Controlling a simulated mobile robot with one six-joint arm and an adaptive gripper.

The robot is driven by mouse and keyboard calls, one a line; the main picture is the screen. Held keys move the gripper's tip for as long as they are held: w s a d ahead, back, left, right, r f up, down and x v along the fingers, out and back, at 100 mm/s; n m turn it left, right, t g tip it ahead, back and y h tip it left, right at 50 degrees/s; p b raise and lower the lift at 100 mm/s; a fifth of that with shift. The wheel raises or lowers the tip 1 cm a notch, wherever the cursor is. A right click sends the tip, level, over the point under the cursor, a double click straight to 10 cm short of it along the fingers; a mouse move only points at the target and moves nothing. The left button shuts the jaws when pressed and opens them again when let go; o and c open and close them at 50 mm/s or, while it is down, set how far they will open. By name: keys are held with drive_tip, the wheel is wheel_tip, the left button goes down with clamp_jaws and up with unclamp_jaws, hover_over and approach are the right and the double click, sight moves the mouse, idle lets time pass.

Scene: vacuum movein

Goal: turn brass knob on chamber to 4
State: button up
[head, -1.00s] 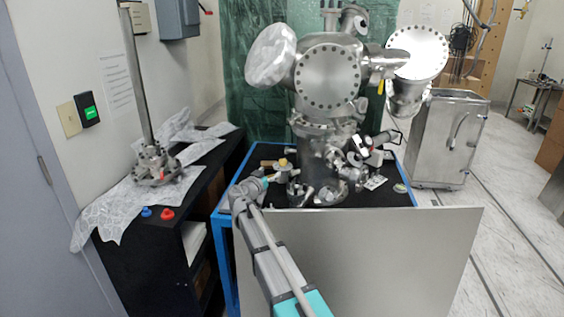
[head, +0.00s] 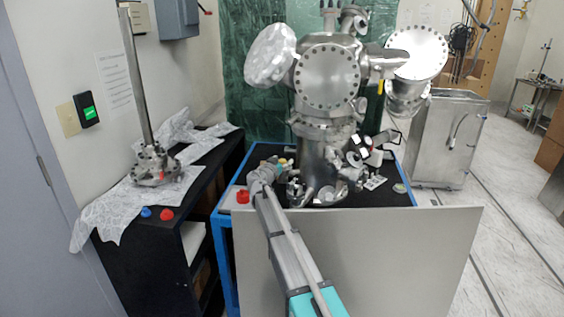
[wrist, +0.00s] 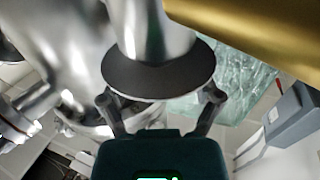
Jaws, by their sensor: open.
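The steel vacuum chamber (head: 330,80) stands on a cart. The brass knob (head: 283,161) shows as a small yellow spot low on the chamber's left side in the head view, mostly behind my wrist. In the wrist view, a large gold-coloured surface (wrist: 265,32), apparently the brass knob, fills the top right corner, out of focus. My gripper (wrist: 160,97) is open, its two fingers spread on either side of a dark-faced round flange (wrist: 160,75). The gold surface is beyond and right of the fingers, not between them. Any markings on the knob cannot be seen.
A red cap (head: 243,196) sits at the cart's left corner. Other fittings and viewports crowd the chamber's base. A grey panel (head: 360,260) stands in front of the cart. A black bench (head: 130,235) with a steel post and foil is at the left.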

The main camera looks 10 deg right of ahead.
clamp_jaws()
idle(0.4)
drive_tip(key=shift+w+m+g+h, duration=0.1)
drive_tip(key=shift+m+g+h, duration=0.4)
drive_tip(key=shift+h, duration=0.1)
drive_tip(key=shift+w+a+m+g+h, duration=0.1)
drive_tip(key=shift+m+g+h, duration=0.8)
drive_tip(key=shift+g+h, duration=0.1)
drive_tip(key=m+g+h, duration=0.1)
drive_tip(key=m+g, duration=0.1)
drive_tip(key=m+g+h, duration=0.2)
drive_tip(key=g, duration=0.1)
drive_tip(key=shift+g, duration=0.3)
drive_tip(key=m+g, duration=0.2)
drive_tip(key=g, duration=0.1)
drive_tip(key=m+g+h, duration=0.1)
drive_tip(key=m+g, duration=0.1)
drive_tip(key=g, duration=0.1)
drive_tip(key=shift+m+g, duration=0.9)
drive_tip(key=shift+g, duration=0.6)
drive_tip(key=shift+s, duration=0.2)
